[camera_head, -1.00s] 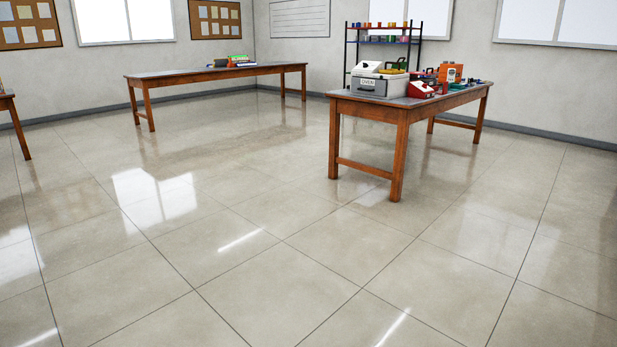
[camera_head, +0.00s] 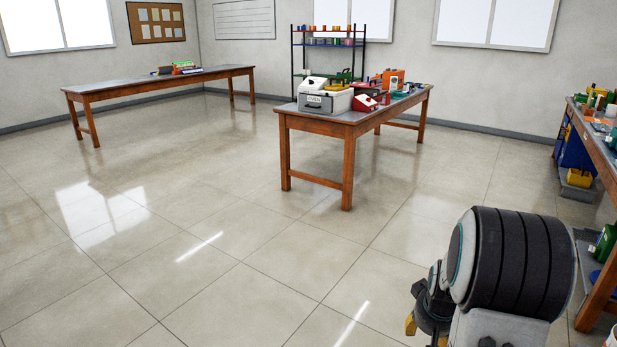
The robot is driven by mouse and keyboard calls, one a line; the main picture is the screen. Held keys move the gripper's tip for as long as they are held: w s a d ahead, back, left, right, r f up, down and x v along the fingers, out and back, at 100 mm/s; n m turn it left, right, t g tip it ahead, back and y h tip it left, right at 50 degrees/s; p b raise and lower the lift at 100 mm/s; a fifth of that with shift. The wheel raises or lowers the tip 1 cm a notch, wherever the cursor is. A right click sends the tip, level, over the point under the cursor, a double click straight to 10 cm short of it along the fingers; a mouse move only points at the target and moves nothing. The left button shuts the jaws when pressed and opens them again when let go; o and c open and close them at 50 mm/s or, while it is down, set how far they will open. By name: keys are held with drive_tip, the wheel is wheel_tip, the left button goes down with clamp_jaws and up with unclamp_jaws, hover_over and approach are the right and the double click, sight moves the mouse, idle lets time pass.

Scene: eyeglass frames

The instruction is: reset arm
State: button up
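My arm (camera_head: 512,262) shows at the lower right, with a black ribbed joint and grey links, folded up close to the camera. My gripper (camera_head: 426,328) hangs at its left side, dark with yellow parts near the bottom edge. It is partly cut off and partly hidden by the arm, so I cannot tell whether it is open or shut. I see nothing held in it. No eyeglass frames can be made out.
A wooden table (camera_head: 316,120) ahead holds a grey oven box (camera_head: 325,101) and several tools. A long table (camera_head: 160,83) stands back left. A cluttered workbench (camera_head: 600,160) runs along the right, near my arm. A rack (camera_head: 328,48) stands behind. The middle floor is clear.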

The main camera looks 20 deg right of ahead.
drive_tip(key=a+r+n+p, duration=0.1)
drive_tip(key=a+r+p, duration=0.3)
drive_tip(key=a+r, duration=0.55)
drive_tip(key=s+a+r+n+y+p, duration=0.1)
drive_tip(key=s+a+r+n+p, duration=0.1)
drive_tip(key=s+a+r+p, duration=0.4)
drive_tip(key=s+a+r+n+y+p, duration=0.1)
drive_tip(key=s+a+r+p, duration=0.5)
drive_tip(key=r, duration=0.8)
drive_tip(key=s+a+n, duration=0.1)
drive_tip(key=a, duration=0.2)
drive_tip(key=shift+s+a+y, duration=0.2)
drive_tip(key=shift+s+y, duration=0.1)
drive_tip(key=shift+s, duration=0.1)
